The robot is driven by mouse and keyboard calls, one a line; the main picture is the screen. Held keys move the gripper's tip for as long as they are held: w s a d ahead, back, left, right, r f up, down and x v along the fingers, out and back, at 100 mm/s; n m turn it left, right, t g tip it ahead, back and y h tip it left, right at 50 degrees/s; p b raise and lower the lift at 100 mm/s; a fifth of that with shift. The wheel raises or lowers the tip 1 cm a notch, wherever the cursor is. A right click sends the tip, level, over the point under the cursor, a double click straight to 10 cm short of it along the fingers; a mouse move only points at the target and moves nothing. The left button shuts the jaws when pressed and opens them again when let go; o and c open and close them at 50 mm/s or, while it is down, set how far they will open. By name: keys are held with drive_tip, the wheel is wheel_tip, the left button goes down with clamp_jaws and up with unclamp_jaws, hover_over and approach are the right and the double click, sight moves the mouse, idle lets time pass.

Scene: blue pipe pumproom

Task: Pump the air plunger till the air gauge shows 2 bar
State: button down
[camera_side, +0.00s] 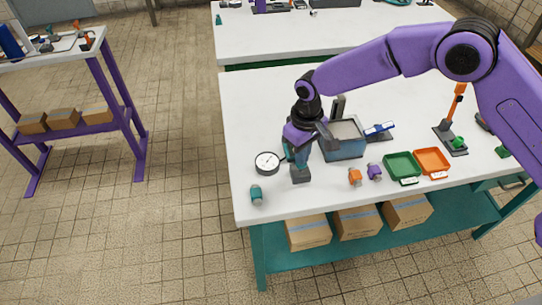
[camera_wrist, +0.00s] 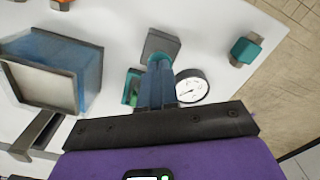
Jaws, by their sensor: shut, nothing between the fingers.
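The air gauge (camera_side: 267,162) is a round white dial with a black rim on the white bench, left of my gripper. It also shows in the wrist view (camera_wrist: 193,86), where its needle is too small to read surely. My gripper (camera_side: 303,157) points down with its fingers shut and empty, just above a dark grey block (camera_side: 301,175). In the wrist view the blue fingers (camera_wrist: 158,78) reach toward that block (camera_wrist: 160,44), with a teal part around their ends. The plunger is largely hidden by my gripper; I cannot tell whether they touch.
A blue-sided box (camera_side: 343,148) with a pale top stands close right of my gripper. A teal fitting (camera_side: 256,194) lies near the front edge. Orange (camera_side: 355,177) and purple (camera_side: 374,172) pieces and green (camera_side: 402,168) and orange (camera_side: 432,161) trays sit right.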

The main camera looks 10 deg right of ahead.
drive_tip(key=shift+r, duration=3.05)
drive_tip(key=shift+s+d+r, duration=0.1)
drive_tip(key=shift+d+r, duration=0.05)
drive_tip(key=shift+r, duration=0.1)
drive_tip(key=s+d+r+n, duration=0.3)
drive_tip(key=s+d+r, duration=0.7)
drive_tip(key=s+d, duration=0.25)
drive_tip(key=s+d+r+n, duration=0.1)
drive_tip(key=s+d+n, duration=0.2)
drive_tip(key=s+d, duration=1.5)
drive_tip(key=shift+s+d+n, duration=0.3)
drive_tip(key=shift+s+d, duration=0.1)
drive_tip(key=shift+s, duration=0.1)
